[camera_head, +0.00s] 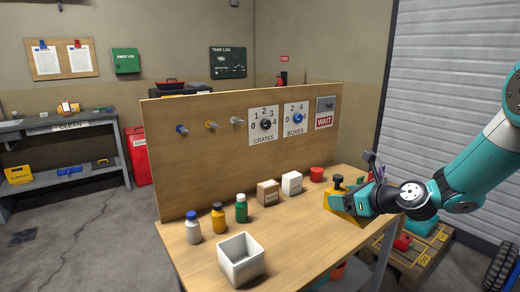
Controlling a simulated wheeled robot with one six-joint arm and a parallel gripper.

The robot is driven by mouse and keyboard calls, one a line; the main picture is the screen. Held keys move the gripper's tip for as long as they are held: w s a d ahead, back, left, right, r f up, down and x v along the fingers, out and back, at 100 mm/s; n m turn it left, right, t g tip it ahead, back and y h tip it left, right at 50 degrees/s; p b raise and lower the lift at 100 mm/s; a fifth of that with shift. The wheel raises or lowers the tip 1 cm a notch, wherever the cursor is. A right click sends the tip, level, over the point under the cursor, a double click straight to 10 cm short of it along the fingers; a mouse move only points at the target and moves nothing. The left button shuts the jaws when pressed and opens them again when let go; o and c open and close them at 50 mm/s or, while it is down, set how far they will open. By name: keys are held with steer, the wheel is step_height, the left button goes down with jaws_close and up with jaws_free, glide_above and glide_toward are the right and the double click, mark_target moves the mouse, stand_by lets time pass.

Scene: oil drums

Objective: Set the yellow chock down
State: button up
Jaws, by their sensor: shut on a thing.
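The yellow chock (341,203) shows in the head view near the right part of the wooden table. It is a yellow block with a dark knob on top. My gripper (354,198) comes in from the right and is shut on the chock. My gripper and wrist hide part of the chock's right side. The chock is at or just above the table top (305,232), near its front right edge; I cannot tell whether it touches the wood.
A grey open bin (241,258) stands at the table's front left. Several bottles, a brown box (268,193), a white box (292,183) and a red object (317,174) line the back. A wooden panel (200,165) rises behind. The table's middle is clear.

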steer(key=s+d+f+n+g+y, duration=0.1)
steer(key=s+d+f, duration=0.3)
steer(key=s+f, duration=0.3)
steer(key=s+d+f+n+g+y, duration=0.1)
steer(key=s+d+f+n, duration=0.1)
steer(key=s+d+f, duration=0.2)
steer(key=s+f, duration=0.3)
steer(key=f, duration=0.3)
steer(key=shift+s+d+f+y, duration=0.2)
steer(key=shift+s+f+y, duration=0.1)
steer(key=shift+s+f, duration=0.1)
